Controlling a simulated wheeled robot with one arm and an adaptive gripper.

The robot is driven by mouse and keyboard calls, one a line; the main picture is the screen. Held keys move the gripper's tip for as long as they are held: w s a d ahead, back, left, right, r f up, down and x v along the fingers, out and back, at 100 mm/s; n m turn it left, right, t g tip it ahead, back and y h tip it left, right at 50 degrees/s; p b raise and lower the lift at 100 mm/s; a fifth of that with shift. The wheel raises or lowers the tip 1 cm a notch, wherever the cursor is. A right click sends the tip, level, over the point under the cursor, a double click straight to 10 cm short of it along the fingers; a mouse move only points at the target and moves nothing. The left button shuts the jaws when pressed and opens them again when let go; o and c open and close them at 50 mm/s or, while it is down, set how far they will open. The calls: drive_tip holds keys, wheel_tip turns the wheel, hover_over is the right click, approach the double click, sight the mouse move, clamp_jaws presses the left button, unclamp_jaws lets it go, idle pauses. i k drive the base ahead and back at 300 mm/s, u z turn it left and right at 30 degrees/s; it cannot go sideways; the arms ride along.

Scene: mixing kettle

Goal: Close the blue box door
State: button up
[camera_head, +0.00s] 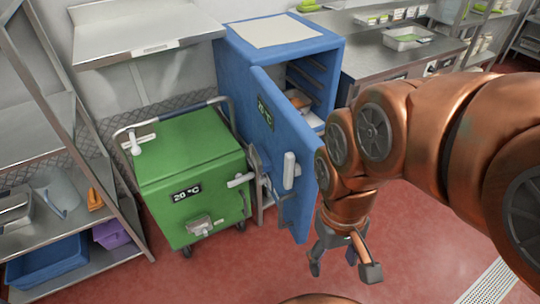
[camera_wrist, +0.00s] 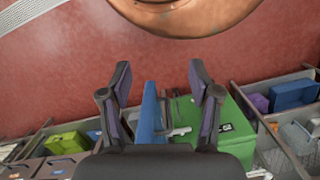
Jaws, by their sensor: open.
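The blue box (camera_head: 232,62) stands against the wall in the head view. Its blue door (camera_head: 294,130) is wide open and swung out toward me. The door's outer face, with a label and a white handle (camera_head: 289,170), faces left. My gripper (camera_head: 343,268) is open and empty, pointing down to the right of the door's free edge, on the door's inner side. In the wrist view my gripper (camera_wrist: 160,78) shows two spread fingers. The door (camera_wrist: 150,118) appears edge-on between them, farther off. I cannot tell any contact.
A green wheeled box (camera_head: 190,150) stands just left of the open door. Shelves (camera_head: 55,165) are at the far left and a steel counter (camera_head: 400,62) is at the back right. An item on a shelf shows inside the blue box. Red floor (camera_head: 420,250) is clear in front.

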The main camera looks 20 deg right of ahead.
sight(278, 129)
drive_tip(key=u, duration=0.2)
drive_tip(key=k, duration=0.55)
drive_tip(key=u, duration=0.55)
drive_tip(key=k, duration=0.6)
drive_tip(key=u, duration=0.25)
drive_tip(key=i, duration=0.85)
drive_tip(key=u, duration=0.6)
